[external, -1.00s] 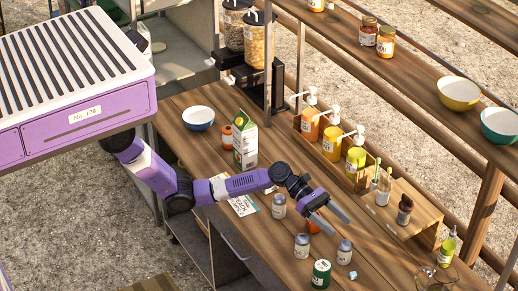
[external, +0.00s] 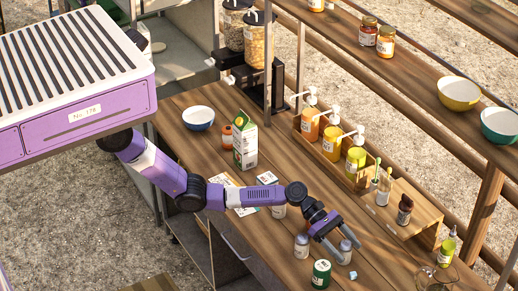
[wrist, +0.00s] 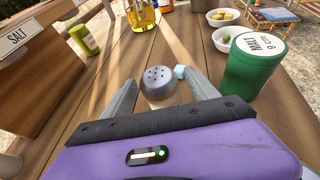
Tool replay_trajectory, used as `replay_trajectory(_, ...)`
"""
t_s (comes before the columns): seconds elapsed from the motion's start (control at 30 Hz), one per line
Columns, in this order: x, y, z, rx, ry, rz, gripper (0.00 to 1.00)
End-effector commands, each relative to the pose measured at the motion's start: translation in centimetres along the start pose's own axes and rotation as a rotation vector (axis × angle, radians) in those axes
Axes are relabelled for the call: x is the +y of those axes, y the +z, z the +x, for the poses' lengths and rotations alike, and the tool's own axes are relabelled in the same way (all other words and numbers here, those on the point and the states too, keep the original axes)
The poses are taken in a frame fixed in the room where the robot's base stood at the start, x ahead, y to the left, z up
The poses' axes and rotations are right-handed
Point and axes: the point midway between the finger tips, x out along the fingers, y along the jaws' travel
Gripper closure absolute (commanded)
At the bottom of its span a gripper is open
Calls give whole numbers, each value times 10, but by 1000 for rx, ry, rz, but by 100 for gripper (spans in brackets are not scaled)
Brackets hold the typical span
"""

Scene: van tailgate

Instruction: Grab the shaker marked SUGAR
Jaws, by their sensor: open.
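A shaker with a grey perforated lid (wrist: 158,82) stands upright between the fingers of my gripper (wrist: 157,77) in the wrist view. My gripper is open, with one finger on each side of it. In the external view this shaker (external: 345,253) is partly hidden by my gripper (external: 349,252). Its label cannot be read. Two similar shakers stand on the table: one to the left (external: 301,247), and one farther back (external: 279,212), partly covered by my arm. Their labels are too small to read, so I cannot tell which is marked SUGAR.
A green MALT tin (wrist: 252,68) stands just right of the fingers in the wrist view. A small blue cube (external: 353,275) lies beyond the shaker. A wooden riser (external: 425,208) with a SALT label (wrist: 17,38) is on the left in the wrist view. Several pump bottles stand behind.

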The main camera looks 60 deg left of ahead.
Motion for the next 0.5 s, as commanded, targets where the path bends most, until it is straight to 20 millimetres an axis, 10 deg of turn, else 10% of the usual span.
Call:
replay_trajectory(0.2,0,0,0,0,1,0,32)
replay_trajectory(0.5,0,0,0,0,1,-1,91)
